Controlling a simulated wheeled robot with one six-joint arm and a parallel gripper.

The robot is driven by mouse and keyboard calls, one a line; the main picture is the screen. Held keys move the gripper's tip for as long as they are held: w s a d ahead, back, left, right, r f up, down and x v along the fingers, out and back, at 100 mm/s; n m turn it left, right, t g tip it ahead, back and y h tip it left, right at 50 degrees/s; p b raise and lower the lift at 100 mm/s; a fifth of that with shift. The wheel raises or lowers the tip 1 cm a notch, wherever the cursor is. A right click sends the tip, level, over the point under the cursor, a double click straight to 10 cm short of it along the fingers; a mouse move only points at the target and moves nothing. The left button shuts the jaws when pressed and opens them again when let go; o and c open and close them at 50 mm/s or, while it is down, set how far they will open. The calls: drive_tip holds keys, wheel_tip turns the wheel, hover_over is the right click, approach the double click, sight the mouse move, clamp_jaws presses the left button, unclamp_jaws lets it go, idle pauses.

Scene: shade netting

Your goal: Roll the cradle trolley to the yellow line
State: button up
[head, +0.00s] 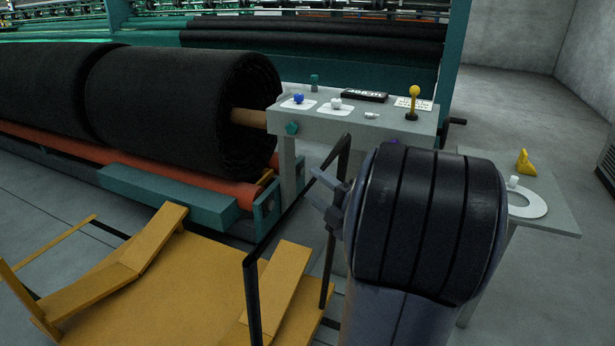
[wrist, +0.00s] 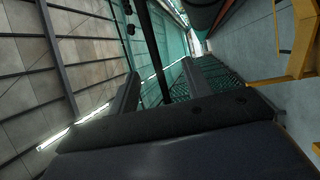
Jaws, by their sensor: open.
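The cradle trolley (head: 190,290) is a low orange-yellow frame with sloped cradle arms, at the lower left in the head view. Its black handle (head: 300,195) stands at its right side, with a sloping top bar and upright posts. My gripper (head: 320,190) is at the upper end of the handle, its fingers pointing left. In the wrist view a black bar (wrist: 155,50) passes between the open fingers (wrist: 160,90); I cannot tell whether they touch it. Yellow trolley parts (wrist: 298,55) show at the right there. I cannot make out a yellow floor line.
A large black netting roll (head: 180,105) lies on red rollers behind the trolley. A grey control panel (head: 380,115) with a yellow-knobbed lever (head: 413,100) stands behind my arm. A small side table (head: 560,215) is at the right. Open floor (head: 560,290) lies at the right.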

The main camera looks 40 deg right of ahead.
drive_tip(key=shift+x, duration=2)
drive_tip(key=shift+d, duration=0.1)
clamp_jaws()
